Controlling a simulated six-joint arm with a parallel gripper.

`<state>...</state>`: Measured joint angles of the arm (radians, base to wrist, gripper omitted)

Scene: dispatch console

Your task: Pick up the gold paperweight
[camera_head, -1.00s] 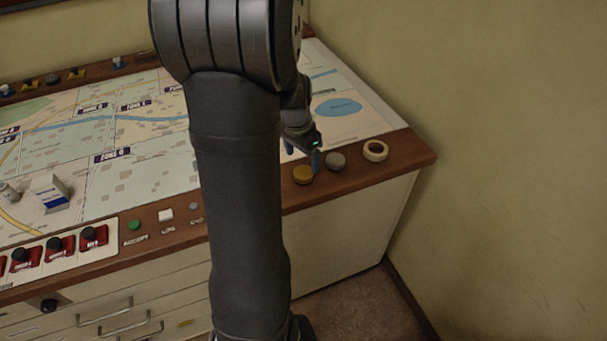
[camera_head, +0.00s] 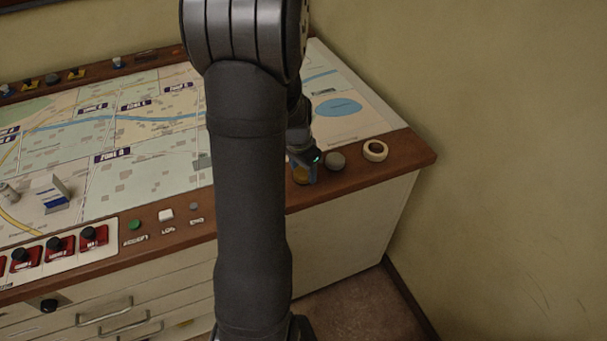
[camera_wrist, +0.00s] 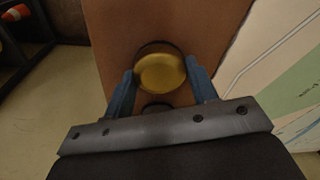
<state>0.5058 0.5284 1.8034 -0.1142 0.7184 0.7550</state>
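The gold paperweight (camera_wrist: 160,73) is a round disc on the brown wooden edge of the console. In the wrist view it lies between the two blue fingers of my gripper (camera_wrist: 159,80), one finger on each side. The fingers are apart; whether they touch its sides I cannot tell. In the head view the paperweight (camera_head: 301,175) is partly hidden behind my gripper (camera_head: 303,168), which is down over it.
A grey round disc (camera_head: 335,161) sits close to the right of the gold one, and a cream ring-shaped roll (camera_head: 375,150) lies farther right near the console's corner. The map surface (camera_head: 355,122) behind is clear there. Push buttons (camera_head: 166,215) line the front edge to the left.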

